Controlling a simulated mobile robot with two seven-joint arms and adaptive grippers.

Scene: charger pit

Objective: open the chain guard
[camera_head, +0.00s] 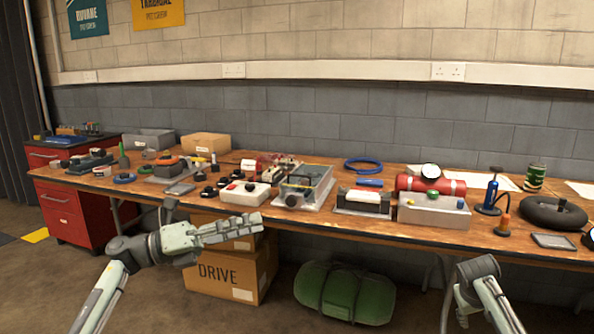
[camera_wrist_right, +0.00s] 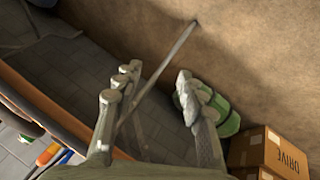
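A low unit with a clear cover (camera_head: 318,178) over a pale base sits on the workbench near the middle of the head view. I take it for the chain guard; its cover looks down, and the chain inside is too small to make out. My left gripper (camera_head: 256,222) is in front of the bench edge, left of and below this unit, apart from it. Its fingers point right and are seen from the side, so their gap is unclear. My right gripper (camera_wrist_right: 157,82) has its fingers apart with nothing between them, low in front of the bench.
The workbench (camera_head: 390,228) is crowded with several devices, including a white box with buttons (camera_head: 245,194) and a red cylinder with a gauge (camera_head: 430,185). Below are cardboard boxes (camera_head: 230,275) and a green bag (camera_head: 345,292). A red cabinet (camera_head: 75,215) stands left. The floor in front is clear.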

